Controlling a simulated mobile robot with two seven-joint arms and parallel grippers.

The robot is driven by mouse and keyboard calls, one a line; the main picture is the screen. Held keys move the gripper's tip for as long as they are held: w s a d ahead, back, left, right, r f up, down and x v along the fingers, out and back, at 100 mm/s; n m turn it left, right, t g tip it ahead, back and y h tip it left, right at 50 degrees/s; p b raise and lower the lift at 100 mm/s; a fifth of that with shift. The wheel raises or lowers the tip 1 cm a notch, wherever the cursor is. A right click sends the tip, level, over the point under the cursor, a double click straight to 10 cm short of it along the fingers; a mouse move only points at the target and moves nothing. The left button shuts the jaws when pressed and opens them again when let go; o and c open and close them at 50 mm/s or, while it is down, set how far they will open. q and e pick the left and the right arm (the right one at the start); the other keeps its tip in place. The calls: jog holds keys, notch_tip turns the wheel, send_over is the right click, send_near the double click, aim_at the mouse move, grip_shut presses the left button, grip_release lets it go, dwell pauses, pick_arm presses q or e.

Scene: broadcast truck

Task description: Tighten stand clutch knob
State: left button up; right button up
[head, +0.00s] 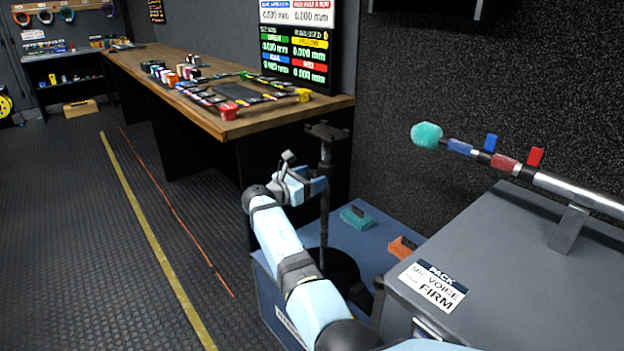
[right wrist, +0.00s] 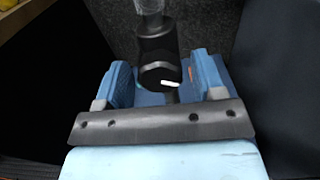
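The black microphone stand (head: 326,160) rises upright from a round dark base on the blue platform. Its clutch knob (right wrist: 160,76) is black and faceted with a white mark, and it faces the camera in the right wrist view. My right gripper (head: 317,187) is at the stand's upper part in the head view. In the right wrist view its two blue fingers (right wrist: 161,82) are open on either side of the knob, with a visible gap on both sides. In the head view the knob is hidden or too small to make out. My left gripper is not in view.
A wooden bench (head: 190,80) with small gear stands behind the stand at the left. A grey case (head: 500,240) with a "MIC VOICE FIRM" label and a colored boom pole (head: 560,190) stand at the right. Teal (head: 357,217) and orange (head: 402,247) blocks lie on the platform.

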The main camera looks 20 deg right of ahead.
jog(key=c, duration=0.7)
jog(key=m, duration=0.3)
jog(key=shift+d+m, duration=0.1)
jog(key=shift+m, duration=1.8)
jog(key=o, duration=0.9)
